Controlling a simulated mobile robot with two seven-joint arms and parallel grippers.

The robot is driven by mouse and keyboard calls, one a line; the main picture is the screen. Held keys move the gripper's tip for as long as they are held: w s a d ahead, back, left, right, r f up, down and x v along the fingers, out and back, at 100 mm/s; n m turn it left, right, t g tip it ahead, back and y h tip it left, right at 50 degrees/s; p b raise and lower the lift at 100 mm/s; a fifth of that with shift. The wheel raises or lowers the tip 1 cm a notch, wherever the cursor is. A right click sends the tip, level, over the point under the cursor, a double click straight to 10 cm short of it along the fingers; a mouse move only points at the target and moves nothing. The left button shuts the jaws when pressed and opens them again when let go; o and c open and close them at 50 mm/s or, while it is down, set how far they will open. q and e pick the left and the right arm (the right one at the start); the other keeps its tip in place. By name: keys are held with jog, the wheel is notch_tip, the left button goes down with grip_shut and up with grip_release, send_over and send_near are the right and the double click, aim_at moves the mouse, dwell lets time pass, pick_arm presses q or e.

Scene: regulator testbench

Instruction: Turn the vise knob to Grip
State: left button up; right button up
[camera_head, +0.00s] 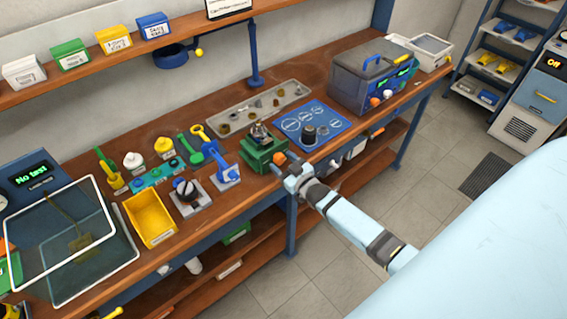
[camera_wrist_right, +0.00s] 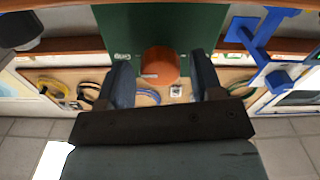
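The green vise (camera_head: 259,153) stands at the front edge of the workbench in the head view, with metal jaws on top. Its orange knob (camera_head: 279,158) faces the aisle. In the right wrist view the knob (camera_wrist_right: 160,66) is round, with a small pale mark, in front of the vise's green face (camera_wrist_right: 160,22). My right gripper (camera_head: 290,167) is at the knob. In the wrist view the right gripper (camera_wrist_right: 160,75) is open, one finger on each side of the knob with visible gaps. Small labels beside the knob are too small to read. My left gripper is not in view.
A blue mat (camera_head: 334,139) with a dark knob lies right of the vise, and a grey case (camera_head: 372,82) stands beyond it. A blue fixture (camera_head: 226,173) and a yellow bin (camera_head: 150,218) stand left. The tiled floor (camera_head: 350,262) in front is clear.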

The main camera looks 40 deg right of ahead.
jog(key=shift+o, duration=0.2)
jog(key=shift+s, duration=0.15)
jog(key=shift+s+f, duration=0.1)
jog(key=shift+s, duration=0.2)
jog(key=s+d+b, duration=0.1)
jog(key=s+b, duration=0.1)
jog(key=s, duration=1.1)
